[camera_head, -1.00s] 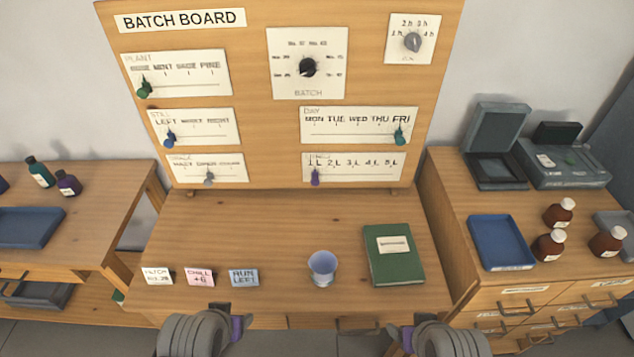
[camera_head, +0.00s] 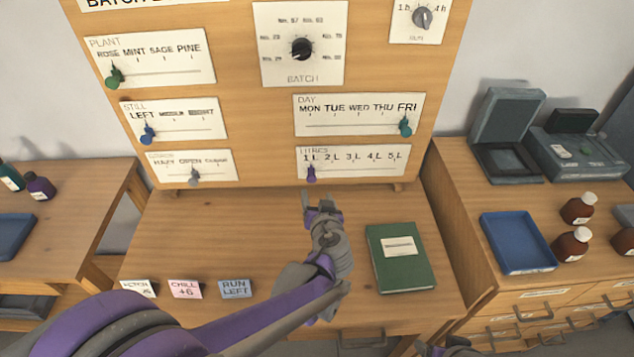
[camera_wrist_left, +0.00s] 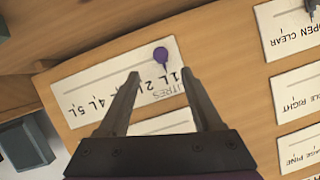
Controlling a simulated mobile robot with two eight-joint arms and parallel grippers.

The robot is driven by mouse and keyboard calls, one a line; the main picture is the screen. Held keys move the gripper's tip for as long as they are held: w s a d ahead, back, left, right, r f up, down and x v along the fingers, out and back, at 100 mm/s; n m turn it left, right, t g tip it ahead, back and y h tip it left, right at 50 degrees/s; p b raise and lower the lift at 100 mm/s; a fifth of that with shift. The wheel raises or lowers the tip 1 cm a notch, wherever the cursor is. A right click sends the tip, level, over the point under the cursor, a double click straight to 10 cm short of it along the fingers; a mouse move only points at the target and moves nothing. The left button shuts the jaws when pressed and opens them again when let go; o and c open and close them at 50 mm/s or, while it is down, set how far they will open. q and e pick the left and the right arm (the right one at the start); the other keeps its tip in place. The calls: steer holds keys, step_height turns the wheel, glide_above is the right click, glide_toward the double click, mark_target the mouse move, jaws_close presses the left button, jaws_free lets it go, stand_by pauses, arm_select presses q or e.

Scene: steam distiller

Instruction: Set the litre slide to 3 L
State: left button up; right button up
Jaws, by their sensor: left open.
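The LITRES plate (camera_head: 375,160) is at the lower right of the batch board, with marks from 1 L to 5 L. Its purple slide knob (camera_head: 311,173) stands at the 1 L mark. My left gripper (camera_head: 320,199) is open and empty, just below and in front of the knob, apart from it. In the left wrist view the plate (camera_wrist_left: 80,115) looks upside down. The purple knob (camera_wrist_left: 161,55) shows just beyond the two open fingertips (camera_wrist_left: 160,75), in line with the gap between them. My right gripper is only partly seen at the bottom edge (camera_head: 447,348).
The DAY slide (camera_head: 404,126) is just above, and a grey slide knob (camera_head: 194,175) is to the left. A green book (camera_head: 400,258) lies on the desk, right of my left arm. Several small cards, including a blue one (camera_head: 236,289), stand at the front left.

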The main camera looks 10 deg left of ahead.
mark_target(312, 180)
arm_select(q)
steer(key=x, duration=0.9)
steer(key=shift+a, duration=0.1)
jaws_close()
stand_by(1.1)
